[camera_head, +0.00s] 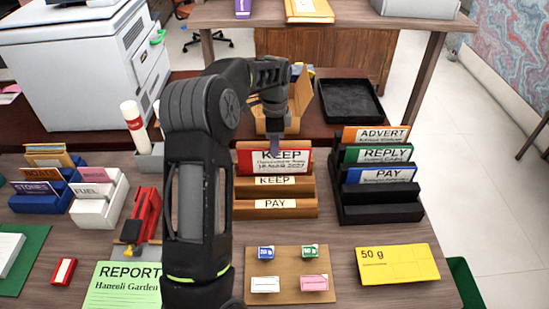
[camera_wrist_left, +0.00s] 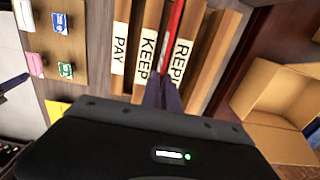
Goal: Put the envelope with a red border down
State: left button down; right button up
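The envelope with a red border (camera_head: 272,165) stands upright in the brown wooden sorter (camera_head: 277,208), its front printed KEEP. In the left wrist view, its red edge (camera_wrist_left: 173,36) sits between the KEEP divider (camera_wrist_left: 150,38) and the divider behind, whose label starts with REP. My left gripper (camera_head: 275,146) points down at the envelope's top edge. In the left wrist view its fingers (camera_wrist_left: 164,92) are close together with the edge between them. How deep the envelope sits is hidden. My right gripper is not in view.
A black sorter (camera_head: 378,205) with ADVERT, REPLY and PAY cards stands to the right. An open cardboard box (camera_head: 303,93) and a black tray (camera_head: 350,100) are behind. A brown board with small cards (camera_head: 289,268) and a yellow 50 g envelope (camera_head: 398,264) lie in front.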

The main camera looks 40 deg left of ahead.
aim_at(274, 158)
pick_arm(q)
jog(key=shift+f+b, duration=1.65)
jog(key=shift+f, duration=0.65)
jog(key=shift+f, duration=0.1)
jog(key=shift+f, duration=0.15)
jog(key=c, duration=1.6)
grip_release()
notch_tip(274, 158, up, 12)
jog(key=shift+r, duration=0.25)
